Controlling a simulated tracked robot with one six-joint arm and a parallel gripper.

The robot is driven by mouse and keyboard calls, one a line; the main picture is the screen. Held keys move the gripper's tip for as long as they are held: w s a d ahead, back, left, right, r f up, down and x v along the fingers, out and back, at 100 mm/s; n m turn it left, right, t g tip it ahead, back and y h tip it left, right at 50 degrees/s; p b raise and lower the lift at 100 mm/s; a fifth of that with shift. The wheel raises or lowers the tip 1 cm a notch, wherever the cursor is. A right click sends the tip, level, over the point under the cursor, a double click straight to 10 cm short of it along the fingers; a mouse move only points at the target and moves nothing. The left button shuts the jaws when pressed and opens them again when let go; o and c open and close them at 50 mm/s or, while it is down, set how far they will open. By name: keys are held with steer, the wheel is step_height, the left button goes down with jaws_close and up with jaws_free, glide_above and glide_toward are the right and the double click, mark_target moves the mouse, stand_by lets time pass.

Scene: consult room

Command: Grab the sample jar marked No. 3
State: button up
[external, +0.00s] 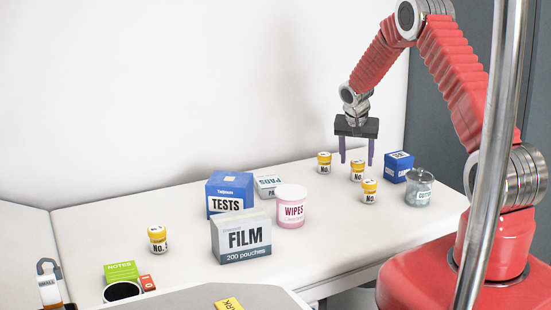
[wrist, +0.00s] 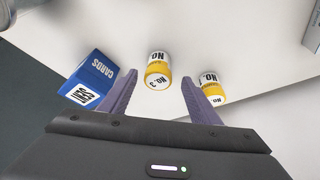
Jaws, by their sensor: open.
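The jar marked No. 3 (wrist: 158,72) is white with a yellow band and stands upright in the wrist view, its label facing the camera. It lies ahead of and between the fingertips, apart from both. My gripper (external: 356,163) is open and empty, pointing down over the far right of the table. It also shows in the wrist view (wrist: 160,85). A similar jar (wrist: 209,88) is partly hidden by the right finger. In the external view, similar jars stand near the gripper (external: 357,172), (external: 324,162), (external: 369,191); their numbers are unreadable there.
A blue CARDS box (wrist: 88,80) is beside the left finger. A glass jar (external: 420,188) stands at the table's right. The WIPES tub (external: 291,207), FILM box (external: 241,238), TESTS box (external: 229,193) and another yellow jar (external: 157,239) are farther left. A white wall backs the table.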

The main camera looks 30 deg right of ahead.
mark_target(360, 162)
steer(key=shift+d+f, duration=0.1)
steer(key=shift+f, duration=0.1)
steer(key=shift+x, duration=2.5)
steer(key=shift+s, duration=0.1)
steer(key=shift+c, duration=0.3)
steer(key=c, duration=1.1)
